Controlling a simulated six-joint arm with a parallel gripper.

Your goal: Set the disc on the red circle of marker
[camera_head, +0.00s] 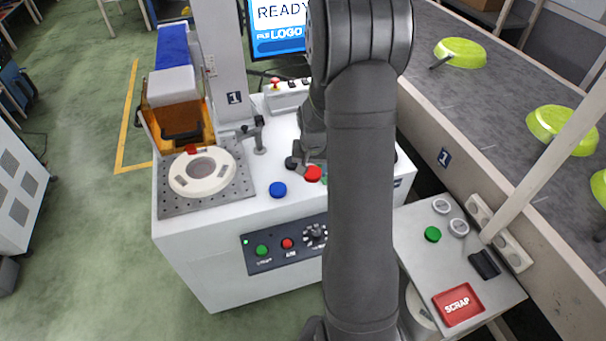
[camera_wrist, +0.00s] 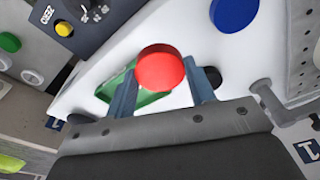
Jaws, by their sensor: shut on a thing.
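A red disc (camera_head: 313,173) is held at the tips of my gripper (camera_head: 308,165) over the white table, left of my arm. In the wrist view the red disc (camera_wrist: 161,68) sits between the two blue-grey fingers of my gripper (camera_wrist: 165,80), which is shut on it. A green patch (camera_wrist: 130,90) shows partly behind the disc; I cannot tell its full shape. A blue disc (camera_head: 278,189) lies apart on the white table, and it also shows in the wrist view (camera_wrist: 234,12). A small red spot (camera_head: 192,149) shows at the marking machine, above a white ring-shaped piece (camera_head: 202,172).
The white ring lies on a perforated grey plate (camera_head: 245,190). A small post clamp (camera_head: 258,138) stands right of it. A control panel (camera_head: 285,243) is on the table's front. A conveyor (camera_head: 490,90) with lime-green pans (camera_head: 460,52) and a red scrap plate (camera_head: 458,304) are at right.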

